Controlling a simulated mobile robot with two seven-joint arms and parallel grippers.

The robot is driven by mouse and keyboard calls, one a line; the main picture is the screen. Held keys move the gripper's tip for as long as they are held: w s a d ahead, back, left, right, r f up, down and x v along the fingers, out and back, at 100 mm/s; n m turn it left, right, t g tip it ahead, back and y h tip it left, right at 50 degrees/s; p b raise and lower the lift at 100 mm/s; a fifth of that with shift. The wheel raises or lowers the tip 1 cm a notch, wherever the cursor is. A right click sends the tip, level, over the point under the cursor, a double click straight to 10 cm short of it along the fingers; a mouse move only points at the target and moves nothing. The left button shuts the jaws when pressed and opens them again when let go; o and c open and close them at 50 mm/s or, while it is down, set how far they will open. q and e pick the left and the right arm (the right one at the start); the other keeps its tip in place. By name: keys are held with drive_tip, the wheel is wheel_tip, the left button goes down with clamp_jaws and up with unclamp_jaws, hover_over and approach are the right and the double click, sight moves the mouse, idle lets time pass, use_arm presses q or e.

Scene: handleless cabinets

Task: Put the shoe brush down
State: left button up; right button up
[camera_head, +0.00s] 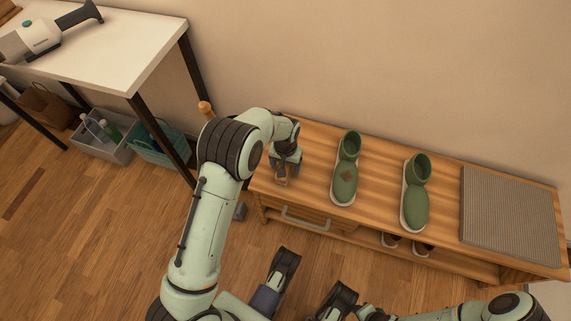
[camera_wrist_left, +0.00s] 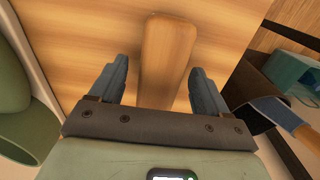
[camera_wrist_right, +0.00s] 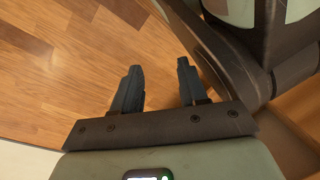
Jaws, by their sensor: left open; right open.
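The shoe brush (camera_head: 281,181) lies at the left end of the wooden bench top; only a small wooden part shows in the head view. In the left wrist view its wooden body (camera_wrist_left: 168,45) lies on the bench between my left fingers. My left gripper (camera_wrist_left: 160,68) is open around the brush, with a gap on each side. It also shows in the head view (camera_head: 284,171), pointing down at the bench. My right gripper (camera_wrist_right: 158,76) is open and empty above the floor.
The bench (camera_head: 312,160) has a drawer with a grey handle (camera_head: 305,220) and shoes on its lower shelf. A grey mat (camera_head: 508,215) covers its right end. A white table (camera_head: 110,50) stands left, with a grey bin (camera_head: 103,148) and teal basket (camera_head: 160,153) below.

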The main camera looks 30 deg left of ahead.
use_arm(q)
wheel_tip(320, 180, up, 12)
drive_tip(key=p, duration=0.3)
drive_tip(key=shift+r, duration=0.2)
use_arm(e)
drive_tip(key=w+a+r+t, duration=0.1)
drive_tip(key=w+r+t, duration=0.1)
drive_tip(key=w+r, duration=0.4)
drive_tip(key=shift+w, duration=0.15)
